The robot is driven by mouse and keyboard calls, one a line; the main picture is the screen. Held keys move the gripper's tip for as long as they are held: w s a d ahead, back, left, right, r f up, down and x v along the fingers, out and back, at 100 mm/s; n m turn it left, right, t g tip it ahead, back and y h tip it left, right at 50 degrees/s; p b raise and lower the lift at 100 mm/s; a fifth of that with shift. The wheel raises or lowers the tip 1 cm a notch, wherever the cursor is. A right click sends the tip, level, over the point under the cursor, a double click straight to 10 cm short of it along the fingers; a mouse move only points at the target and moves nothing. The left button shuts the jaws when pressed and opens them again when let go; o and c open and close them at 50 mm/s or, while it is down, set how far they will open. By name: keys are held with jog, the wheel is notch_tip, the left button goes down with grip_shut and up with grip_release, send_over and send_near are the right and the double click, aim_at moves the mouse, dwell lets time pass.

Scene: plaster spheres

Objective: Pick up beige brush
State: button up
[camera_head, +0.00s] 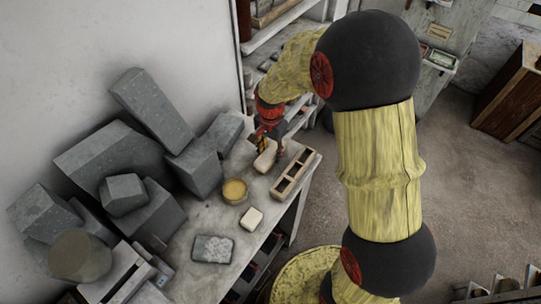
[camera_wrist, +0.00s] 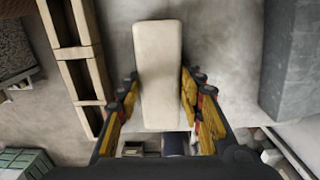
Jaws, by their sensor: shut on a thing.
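The beige brush (camera_wrist: 157,60) is a long pale block with rounded corners, lying between the two yellow-padded fingers of my gripper (camera_wrist: 162,92) in the wrist view. In the head view, the brush (camera_head: 265,158) is at the far end of the bench, with my gripper (camera_head: 269,142) around it and partly covering it. My gripper is shut on the brush. The brush's underside is hidden, and I cannot tell whether it touches the bench top.
A wooden compartment tray (camera_head: 294,175) lies close right of the brush, by the bench edge. A round yellow dish (camera_head: 234,191), a pale block (camera_head: 251,218) and a grey slab (camera_head: 212,249) are nearer. Large grey blocks (camera_head: 198,167) crowd the wall side.

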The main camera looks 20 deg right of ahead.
aim_at(270, 152)
jog(key=c, duration=0.4)
jog(key=shift+o, duration=0.2)
jog(key=shift+r, duration=0.5)
notch_tip(270, 152, up, 2)
jog(key=shift+r, duration=0.15)
jog(key=s+d+r+p, duration=0.1)
jog(key=s+d+r, duration=0.4)
jog(key=s+r, duration=0.4)
jog(key=s, duration=0.4)
jog(key=shift+r, duration=0.35)
jog(key=o, duration=0.7)
jog(key=c, duration=0.5)
